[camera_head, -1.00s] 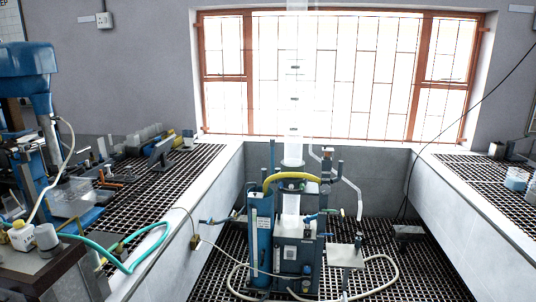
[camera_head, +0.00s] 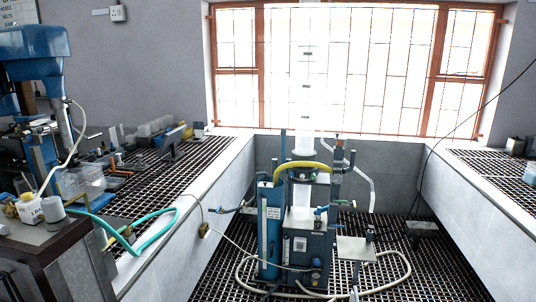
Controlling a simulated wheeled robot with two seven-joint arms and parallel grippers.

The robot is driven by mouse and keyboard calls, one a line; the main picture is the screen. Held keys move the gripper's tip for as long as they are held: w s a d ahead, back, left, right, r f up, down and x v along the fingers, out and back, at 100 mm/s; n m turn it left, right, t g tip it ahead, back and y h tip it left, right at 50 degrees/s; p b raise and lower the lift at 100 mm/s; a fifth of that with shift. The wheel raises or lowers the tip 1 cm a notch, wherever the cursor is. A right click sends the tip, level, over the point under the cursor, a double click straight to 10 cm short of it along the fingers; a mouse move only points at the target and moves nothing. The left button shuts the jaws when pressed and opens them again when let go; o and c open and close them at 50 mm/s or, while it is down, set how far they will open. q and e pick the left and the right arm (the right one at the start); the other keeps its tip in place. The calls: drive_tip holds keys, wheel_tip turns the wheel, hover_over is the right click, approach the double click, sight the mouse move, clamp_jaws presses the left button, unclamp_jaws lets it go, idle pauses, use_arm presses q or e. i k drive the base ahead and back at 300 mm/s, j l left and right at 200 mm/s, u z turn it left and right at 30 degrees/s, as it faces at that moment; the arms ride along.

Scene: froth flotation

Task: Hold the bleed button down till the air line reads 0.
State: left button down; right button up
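A flotation rig stands in the floor pit at the centre. It has a blue upright cylinder (camera_head: 270,232) with a white label, a dark blue-grey box (camera_head: 303,247) beside it, and a tall clear column (camera_head: 305,95) rising in front of the window. A yellow hose (camera_head: 303,167) arches over the top of the blue cylinder. The box carries a pale panel and small round parts low on its front. I cannot tell which part is the bleed button, and no air line reading is legible. Neither of my grippers is in view.
A pale hose (camera_head: 398,262) loops on the grating around the rig. A small plate on a stand (camera_head: 355,249) is right of it. The left bench holds a teal hose (camera_head: 150,243), a white bottle (camera_head: 29,208) and a blue machine (camera_head: 35,55). The right bench grating (camera_head: 500,185) is mostly clear.

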sight(27, 195)
drive_tip(key=u, duration=1.6)
